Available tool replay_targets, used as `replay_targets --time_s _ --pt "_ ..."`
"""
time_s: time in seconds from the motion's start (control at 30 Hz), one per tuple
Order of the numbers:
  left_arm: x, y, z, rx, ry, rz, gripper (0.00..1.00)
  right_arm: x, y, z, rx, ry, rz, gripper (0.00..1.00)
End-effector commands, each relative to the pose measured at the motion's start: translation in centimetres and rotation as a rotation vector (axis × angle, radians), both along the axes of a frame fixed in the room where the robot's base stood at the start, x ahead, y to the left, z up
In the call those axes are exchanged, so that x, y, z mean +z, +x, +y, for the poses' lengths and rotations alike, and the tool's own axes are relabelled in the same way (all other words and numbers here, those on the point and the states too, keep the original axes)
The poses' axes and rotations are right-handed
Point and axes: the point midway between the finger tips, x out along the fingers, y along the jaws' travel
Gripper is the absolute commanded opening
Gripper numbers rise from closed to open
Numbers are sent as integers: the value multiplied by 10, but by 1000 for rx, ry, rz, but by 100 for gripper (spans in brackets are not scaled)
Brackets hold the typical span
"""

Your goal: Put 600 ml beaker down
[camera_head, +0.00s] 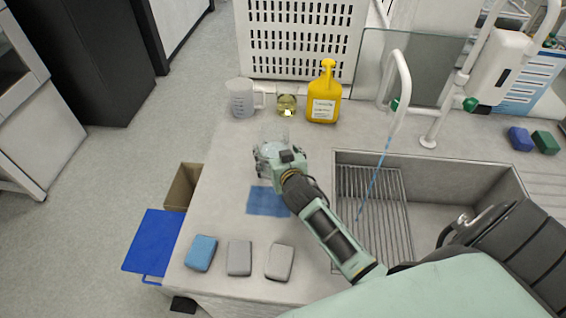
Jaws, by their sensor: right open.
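A clear glass beaker (274,134), likely the 600 ml one, is at my right gripper, on or just above the grey worktop (222,190). Its outline is faint and partly hidden by the gripper. My right gripper (268,153) is open, with its fingers around or right beside the glass; I cannot tell whether they touch it. My left gripper is not in view.
A plastic jug (241,98), a small beaker of yellow liquid (287,105) and a yellow bottle (323,97) stand behind. A blue cloth (267,202) lies in front, with sponges (239,257) near the edge. The sink (430,170) is right.

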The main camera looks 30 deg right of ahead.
Motion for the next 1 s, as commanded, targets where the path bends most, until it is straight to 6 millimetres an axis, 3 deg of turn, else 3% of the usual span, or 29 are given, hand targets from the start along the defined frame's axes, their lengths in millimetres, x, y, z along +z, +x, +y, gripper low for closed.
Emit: replay_targets --time_s 0.2,0.43,1.0 --pt "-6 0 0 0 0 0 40 15 -42 11 0 3 0 84" --pt "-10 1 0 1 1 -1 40 29 -73 19 0 1 0 84" --pt "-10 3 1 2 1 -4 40 34 -82 21 -1 1 0 84"
